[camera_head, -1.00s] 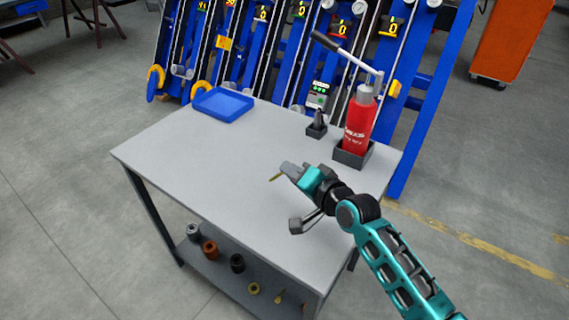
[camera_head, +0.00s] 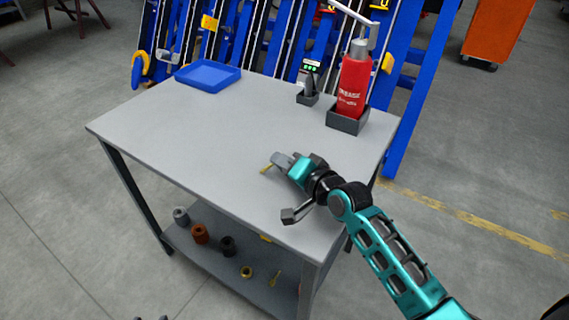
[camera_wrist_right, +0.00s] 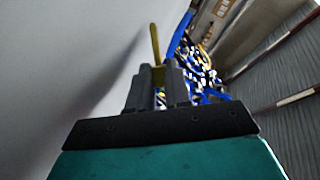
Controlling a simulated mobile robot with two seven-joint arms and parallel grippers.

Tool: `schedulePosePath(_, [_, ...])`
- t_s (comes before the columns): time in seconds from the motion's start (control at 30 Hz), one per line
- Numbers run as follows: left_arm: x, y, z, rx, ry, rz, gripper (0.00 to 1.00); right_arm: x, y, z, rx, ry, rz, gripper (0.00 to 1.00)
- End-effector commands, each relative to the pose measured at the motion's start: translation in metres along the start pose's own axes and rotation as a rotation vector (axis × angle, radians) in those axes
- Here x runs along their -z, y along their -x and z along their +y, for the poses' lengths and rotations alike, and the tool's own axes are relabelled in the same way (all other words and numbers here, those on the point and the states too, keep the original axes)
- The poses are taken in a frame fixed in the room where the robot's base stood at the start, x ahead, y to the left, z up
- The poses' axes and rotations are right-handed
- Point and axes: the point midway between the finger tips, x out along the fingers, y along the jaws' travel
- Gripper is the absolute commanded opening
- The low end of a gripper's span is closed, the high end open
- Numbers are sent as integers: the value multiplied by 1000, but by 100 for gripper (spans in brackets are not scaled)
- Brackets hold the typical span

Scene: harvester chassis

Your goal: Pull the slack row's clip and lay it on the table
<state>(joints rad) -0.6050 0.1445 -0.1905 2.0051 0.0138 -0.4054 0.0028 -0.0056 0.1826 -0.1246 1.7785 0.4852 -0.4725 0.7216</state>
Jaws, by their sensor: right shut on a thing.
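My right gripper (camera_head: 279,160) is shut on a small yellow clip (camera_head: 265,169) over the right front part of the grey table (camera_head: 190,130). The clip sticks out past the fingertips. In the right wrist view the clip (camera_wrist_right: 155,45) stands out between the closed fingers (camera_wrist_right: 158,82), beside the pale table surface. I cannot tell whether it touches the table. The blue rack (camera_head: 400,95) with its rows stands behind the table, its upper part cut off by the frame.
A blue tray (camera_head: 208,76) lies at the table's back left. A red grease pump (camera_head: 352,85) in a dark holder and a small device (camera_head: 310,78) stand at the back right. The lower shelf (camera_head: 200,262) holds several small parts. The table's middle is clear.

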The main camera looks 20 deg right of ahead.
Motion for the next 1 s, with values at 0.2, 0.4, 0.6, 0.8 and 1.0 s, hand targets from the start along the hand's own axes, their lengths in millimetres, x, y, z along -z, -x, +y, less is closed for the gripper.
schedulePosePath(0.2, [3,1,0,-1,-2,1,43,1,0,-1,1,0,1,0])
schedulePosePath(0.4, [-1,1,0,0,-2,-5,43,1,0,-1,1,0,1,36])
schedulePosePath(0.6, [-3,1,-1,1,-2,-8,43,0,0,-1,0,0,1,48])
schedulePosePath(0.8, [-3,2,-1,1,-3,-7,43,0,2,0,0,0,0,48])
schedulePosePath(1.0, [1,4,-2,5,-4,-4,43,1,24,-1,-2,1,0,48])
